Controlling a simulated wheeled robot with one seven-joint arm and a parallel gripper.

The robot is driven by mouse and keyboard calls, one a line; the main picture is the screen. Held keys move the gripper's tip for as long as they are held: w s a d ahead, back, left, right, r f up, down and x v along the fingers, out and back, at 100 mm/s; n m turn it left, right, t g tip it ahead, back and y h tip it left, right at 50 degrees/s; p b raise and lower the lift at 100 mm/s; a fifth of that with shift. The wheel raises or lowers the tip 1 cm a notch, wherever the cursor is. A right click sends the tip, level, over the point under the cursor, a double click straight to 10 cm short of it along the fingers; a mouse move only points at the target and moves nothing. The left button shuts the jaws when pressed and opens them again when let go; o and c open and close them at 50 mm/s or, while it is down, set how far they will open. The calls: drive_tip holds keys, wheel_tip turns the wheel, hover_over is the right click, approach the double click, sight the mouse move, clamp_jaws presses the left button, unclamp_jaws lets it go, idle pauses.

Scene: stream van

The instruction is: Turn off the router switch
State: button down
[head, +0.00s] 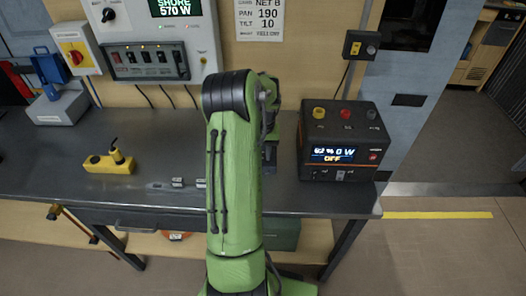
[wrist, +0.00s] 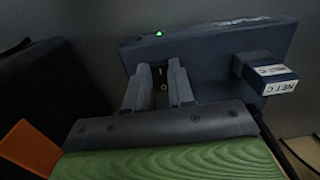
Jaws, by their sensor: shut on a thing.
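In the wrist view, the router (wrist: 215,42) is a dark blue-grey box with a lit green light (wrist: 158,34) near its upper left. The router switch (wrist: 161,78) is a small dark rocker with a white "I" and "O" mark. My gripper (wrist: 167,75) is at the router's face, its two fingers close on either side of the switch and shut on it. The fingers hide the switch's sides. In the head view my green arm hides the router and most of the gripper.
A block labelled NET C (wrist: 270,75) sticks out of the router, right of my fingers. In the head view, a black power unit (head: 343,150) reading OFF stands right on the grey bench (head: 60,165). A yellow block (head: 108,164) lies left. A switch panel (head: 150,57) hangs behind.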

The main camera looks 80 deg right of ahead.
drive_tip(key=r+y+p, duration=0.1)
drive_tip(key=p, duration=0.2)
drive_tip(key=shift+d, duration=0.15)
drive_tip(key=y+p, duration=0.1)
drive_tip(key=p, duration=0.1)
drive_tip(key=shift+d+f+g+p, duration=0.1)
drive_tip(key=shift+d+g+p, duration=0.1)
drive_tip(key=shift+g+p, duration=0.15)
drive_tip(key=shift+w+f+y+p, duration=0.1)
drive_tip(key=shift+f+y+p, duration=0.1)
drive_tip(key=shift+y+p, duration=0.2)
drive_tip(key=c, duration=1)
unclamp_jaws()
drive_tip(key=shift+o, duration=0.2)
drive_tip(key=s+p+v, duration=0.1)
drive_tip(key=p+v, duration=0.2)
drive_tip(key=v, duration=1.2)
drive_tip(key=shift+w+r, duration=0.35)
drive_tip(key=shift+w, duration=0.15)
